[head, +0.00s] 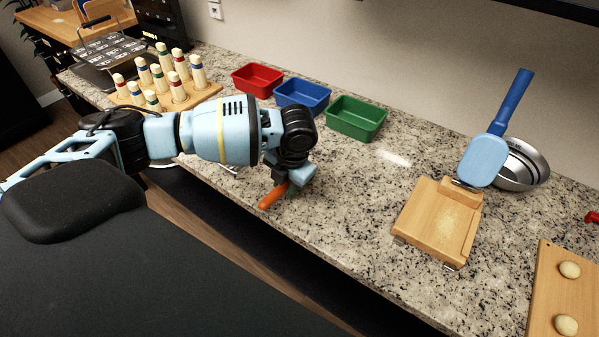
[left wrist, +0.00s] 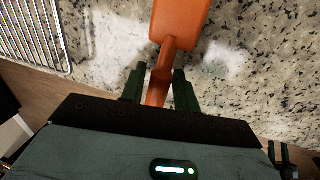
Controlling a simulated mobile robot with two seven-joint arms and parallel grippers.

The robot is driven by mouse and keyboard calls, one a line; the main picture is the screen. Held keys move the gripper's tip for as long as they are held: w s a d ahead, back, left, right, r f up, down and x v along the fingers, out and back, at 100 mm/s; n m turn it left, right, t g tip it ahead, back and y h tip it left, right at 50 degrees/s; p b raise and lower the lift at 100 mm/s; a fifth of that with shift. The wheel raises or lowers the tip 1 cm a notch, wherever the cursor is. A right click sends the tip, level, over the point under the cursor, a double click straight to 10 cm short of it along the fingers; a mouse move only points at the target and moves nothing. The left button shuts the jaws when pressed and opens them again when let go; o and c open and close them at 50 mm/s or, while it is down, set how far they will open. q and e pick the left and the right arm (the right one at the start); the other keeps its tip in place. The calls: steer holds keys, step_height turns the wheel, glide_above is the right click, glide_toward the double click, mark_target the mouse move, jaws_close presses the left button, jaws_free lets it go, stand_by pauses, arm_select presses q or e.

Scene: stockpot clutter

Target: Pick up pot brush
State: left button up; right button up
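The orange tool (head: 272,196), which I take to be the pot brush, is near the front edge of the granite counter. In the left wrist view its wide orange part (left wrist: 180,18) points away from me and narrows to a neck. My left gripper (head: 291,188) reaches down over it. The tool's other end is hidden behind the gripper. I cannot tell whether it touches the counter.
Red (head: 257,80), blue (head: 302,95) and green (head: 356,118) bins stand along the wall. A peg rack (head: 180,97) is behind my arm. A wooden board (head: 437,222), a blue paddle (head: 483,160) and a metal pan (head: 526,165) are at right. A wire rack (left wrist: 35,30) lies left of the tool.

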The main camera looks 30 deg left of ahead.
arm_select(q)
steer(key=shift+f, duration=0.25)
jaws_close()
steer(key=shift+r, duration=0.15)
steer(key=shift+r, duration=0.55)
step_height(320, 180, up, 2)
steer(key=shift+r, duration=0.1)
steer(key=s+d, duration=0.4)
steer(key=s, duration=0.3)
steer(key=s+d+r+p, duration=0.1)
steer(key=s+d, duration=0.3)
steer(key=s, duration=0.2)
steer(key=shift+s+d+r, duration=0.15)
steer(key=shift+s+r, duration=0.1)
steer(key=shift+s, duration=0.1)
